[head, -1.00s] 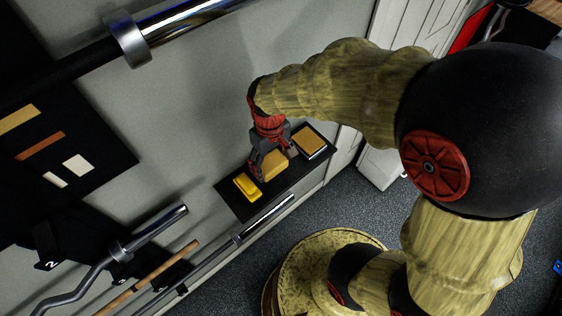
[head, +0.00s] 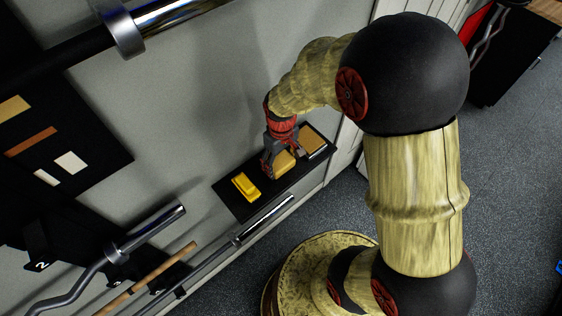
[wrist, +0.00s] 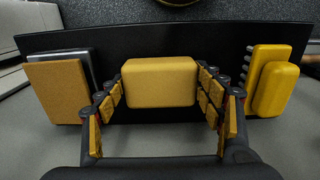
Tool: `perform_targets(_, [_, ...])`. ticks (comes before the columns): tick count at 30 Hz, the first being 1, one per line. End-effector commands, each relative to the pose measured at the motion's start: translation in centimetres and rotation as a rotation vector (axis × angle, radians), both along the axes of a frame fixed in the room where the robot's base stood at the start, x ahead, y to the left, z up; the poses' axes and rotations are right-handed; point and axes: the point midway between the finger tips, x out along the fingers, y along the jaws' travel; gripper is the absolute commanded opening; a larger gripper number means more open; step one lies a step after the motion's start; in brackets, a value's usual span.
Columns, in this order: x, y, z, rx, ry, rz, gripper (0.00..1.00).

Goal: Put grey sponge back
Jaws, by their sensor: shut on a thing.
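A tan-yellow block, sponge-like, (head: 284,165) is between the fingers of my gripper (head: 279,168). In the wrist view the block (wrist: 160,82) fills the gap between the fingertips of my gripper (wrist: 160,98), which is shut on it. No grey sponge shows; the held block looks tan-yellow in this light. The block is at the black shelf (head: 241,209), between the two other things there. I cannot tell whether its underside touches the shelf.
A yellow brush-like thing (head: 246,186) lies on the shelf to the left; its bristles show in the wrist view (wrist: 272,82). A tan-faced block with a grey back (head: 313,141) is to the right. Metal bars (head: 150,230) are mounted below left. A pale wall stands behind.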

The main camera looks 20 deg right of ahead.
Motion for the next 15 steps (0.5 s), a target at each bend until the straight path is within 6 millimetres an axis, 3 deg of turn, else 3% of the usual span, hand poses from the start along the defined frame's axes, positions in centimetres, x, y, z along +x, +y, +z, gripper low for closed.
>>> perform_targets(7, [-0.03,0.01,-0.34,0.000,0.001,0.000,0.47])
perform_targets(8, [-0.02,0.02,-0.31,0.000,0.000,0.000,0.68])
perform_targets(15, [-0.02,0.02,-0.24,0.000,0.000,0.000,0.82])
